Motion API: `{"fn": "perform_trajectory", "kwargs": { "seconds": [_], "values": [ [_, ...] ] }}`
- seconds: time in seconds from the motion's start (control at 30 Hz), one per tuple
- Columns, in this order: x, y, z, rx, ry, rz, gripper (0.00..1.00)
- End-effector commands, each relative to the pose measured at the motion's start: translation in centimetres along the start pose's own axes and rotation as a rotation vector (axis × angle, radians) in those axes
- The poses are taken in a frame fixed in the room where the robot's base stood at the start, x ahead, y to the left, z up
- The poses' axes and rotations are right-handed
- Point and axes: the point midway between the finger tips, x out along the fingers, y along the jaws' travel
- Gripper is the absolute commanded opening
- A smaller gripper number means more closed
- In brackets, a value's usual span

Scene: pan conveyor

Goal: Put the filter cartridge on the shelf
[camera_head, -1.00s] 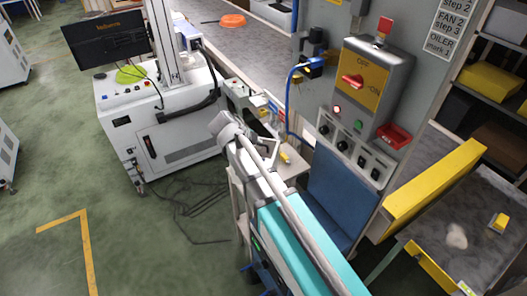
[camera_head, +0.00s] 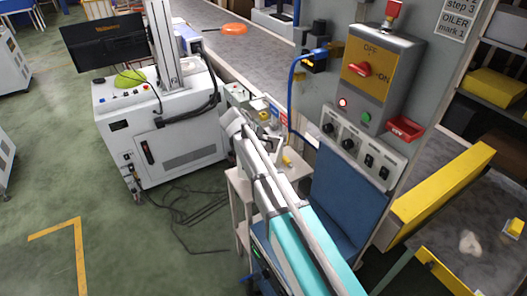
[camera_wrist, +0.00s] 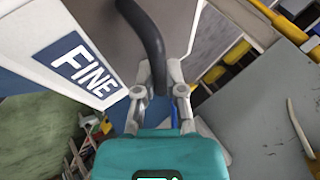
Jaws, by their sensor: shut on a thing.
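My gripper (camera_wrist: 160,92) is closed around a black curved handle (camera_wrist: 146,35) in the wrist view. The handle seems to belong to a white box with a blue "FINE" label (camera_wrist: 80,65), which looks like the filter cartridge; the join is not clear. The box fills the upper left of that view, tilted. In the head view my gripper (camera_head: 271,142) is small, beside the control panel, and I cannot make out the cartridge there. Shelving (camera_head: 506,52) with yellow bins stands at the far right of the head view; which shelf the task means is unclear.
A grey control panel (camera_head: 395,140) with a red switch stands right of my arm. A white cart (camera_head: 180,145) with a monitor stands to the left. A yellow-edged table (camera_head: 490,262) is at lower right. Cables lie on the green floor; the left floor is open.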

Motion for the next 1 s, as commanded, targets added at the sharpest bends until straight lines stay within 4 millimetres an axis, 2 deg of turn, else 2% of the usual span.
{"fn": "perform_trajectory", "kwargs": {
  "seconds": [0.57, 0.77, 1.0],
  "values": [
    [0.7, -0.1, 0.3, -0.001, 0.0, -0.002, 0.0],
    [2.0, -0.1, 1.0, -0.001, 0.0, -0.002, 0.0],
    [3.3, 1.1, 1.5, -0.001, 0.0, -0.002, 0.0]
  ]
}}
